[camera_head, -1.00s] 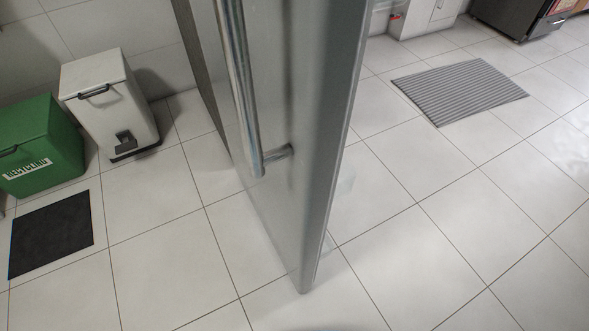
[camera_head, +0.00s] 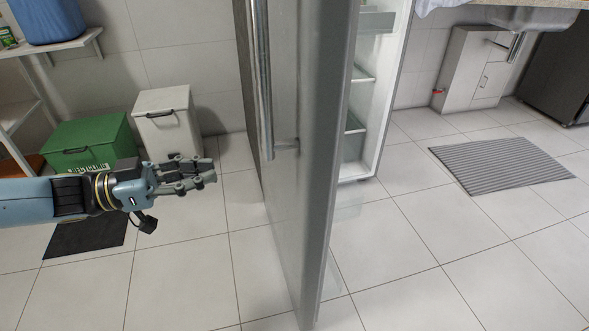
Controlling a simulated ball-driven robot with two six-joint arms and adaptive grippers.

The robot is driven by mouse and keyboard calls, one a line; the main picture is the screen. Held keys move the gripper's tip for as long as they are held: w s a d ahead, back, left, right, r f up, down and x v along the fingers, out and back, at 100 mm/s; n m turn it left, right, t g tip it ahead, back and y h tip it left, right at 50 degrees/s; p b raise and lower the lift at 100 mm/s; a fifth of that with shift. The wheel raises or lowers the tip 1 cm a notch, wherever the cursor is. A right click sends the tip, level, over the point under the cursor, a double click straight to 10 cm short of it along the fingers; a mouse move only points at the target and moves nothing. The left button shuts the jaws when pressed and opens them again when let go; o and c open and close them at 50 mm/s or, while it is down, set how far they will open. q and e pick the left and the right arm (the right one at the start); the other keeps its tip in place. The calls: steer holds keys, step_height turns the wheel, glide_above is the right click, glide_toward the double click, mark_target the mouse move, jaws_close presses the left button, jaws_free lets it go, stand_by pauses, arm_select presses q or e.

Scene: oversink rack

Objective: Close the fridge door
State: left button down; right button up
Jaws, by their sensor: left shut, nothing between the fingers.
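The fridge door (camera_head: 315,200) stands wide open, its edge toward me, in the middle of the head view. Its long metal handle (camera_head: 262,90) is on the door's left face. Part of the fridge interior (camera_head: 372,130), with pale shelves, shows to the right of the door. My left gripper (camera_head: 212,173) is shut and empty, to the left of the door and apart from it, pointing right. My right gripper is not in view.
A green recycling bin (camera_head: 95,140) and a white bin (camera_head: 165,122) stand by the left wall. A dark mat (camera_head: 85,238) lies below my left arm. A grey striped mat (camera_head: 500,165) lies at right.

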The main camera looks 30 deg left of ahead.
arm_select(q)
steer(key=b, duration=0.2)
glide_toward(296, 159)
steer(key=b+x, duration=0.1)
steer(key=x, duration=0.5)
steer(key=shift+w+d+f+b, duration=0.1)
steer(key=shift+w+d+b, duration=0.05)
steer(key=shift+w+b, duration=0.2)
steer(key=shift+w+d, duration=0.2)
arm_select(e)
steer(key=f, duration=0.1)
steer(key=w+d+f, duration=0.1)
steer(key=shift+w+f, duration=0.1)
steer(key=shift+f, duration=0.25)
arm_select(q)
steer(key=shift+w, duration=0.1)
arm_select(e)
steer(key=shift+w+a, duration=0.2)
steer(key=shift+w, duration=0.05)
